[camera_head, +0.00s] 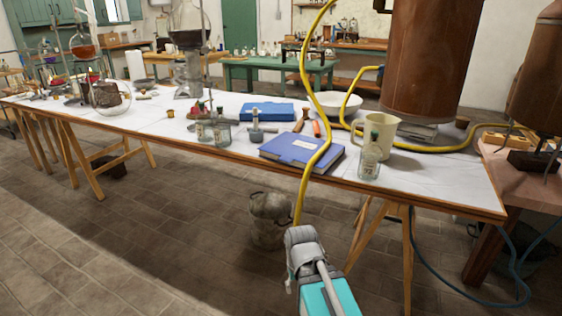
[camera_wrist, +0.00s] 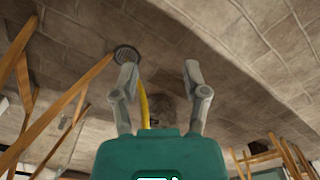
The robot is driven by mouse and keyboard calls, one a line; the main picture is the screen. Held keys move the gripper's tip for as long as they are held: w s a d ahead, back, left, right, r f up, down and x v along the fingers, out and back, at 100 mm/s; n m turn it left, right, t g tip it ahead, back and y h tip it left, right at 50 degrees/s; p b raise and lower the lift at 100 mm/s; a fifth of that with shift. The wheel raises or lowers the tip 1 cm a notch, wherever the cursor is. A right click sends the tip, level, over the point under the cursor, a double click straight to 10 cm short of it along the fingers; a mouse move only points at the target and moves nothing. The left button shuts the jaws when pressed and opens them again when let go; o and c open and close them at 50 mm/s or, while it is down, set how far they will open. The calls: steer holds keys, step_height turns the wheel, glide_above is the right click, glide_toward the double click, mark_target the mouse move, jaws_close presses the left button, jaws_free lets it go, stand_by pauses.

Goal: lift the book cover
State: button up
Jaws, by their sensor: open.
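A closed purple-blue book (camera_head: 287,148) with a pale label on its cover lies flat near the front edge of the long table (camera_head: 450,187). A yellow hose (camera_head: 307,180) crosses in front of its right part in the head view and hides a strip of the cover. My gripper (camera_wrist: 160,72) shows two grey fingers spread apart with nothing between them in the wrist view. In the head view my arm is low in front of the table, below and apart from the book. The book does not show in the wrist view.
A glass bottle (camera_head: 370,162) and a cream jug (camera_head: 380,131) stand right of the book. A blue case (camera_head: 266,112) lies behind. A metal bucket (camera_head: 270,222) and wooden trestle legs are below the table.

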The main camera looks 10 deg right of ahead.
steer(key=o, duration=0.4)
steer(key=shift+w+r, duration=0.1)
steer(key=shift+w, duration=0.05)
steer(key=shift+o, duration=0.4)
steer(key=d, duration=0.1)
steer(key=w+d+m+h, duration=0.1)
steer(key=shift+d+r+p, duration=0.3)
steer(key=shift+p, duration=0.05)
steer(key=m+t+h+p, duration=0.6)
steer(key=m+t+h, duration=0.2)
steer(key=t+h, duration=0.45)
glide_toward(285, 159)
steer(key=s+v, duration=0.1)
steer(key=v, duration=0.3)
steer(key=shift+w+d+t+y, duration=0.25)
steer(key=shift+w+d+y, duration=0.1)
steer(key=shift+d+y, duration=0.1)
steer(key=shift+w, duration=0.1)
steer(key=x, duration=1.3)
steer(key=shift+w+d, duration=0.2)
steer(key=shift+d, duration=0.05)
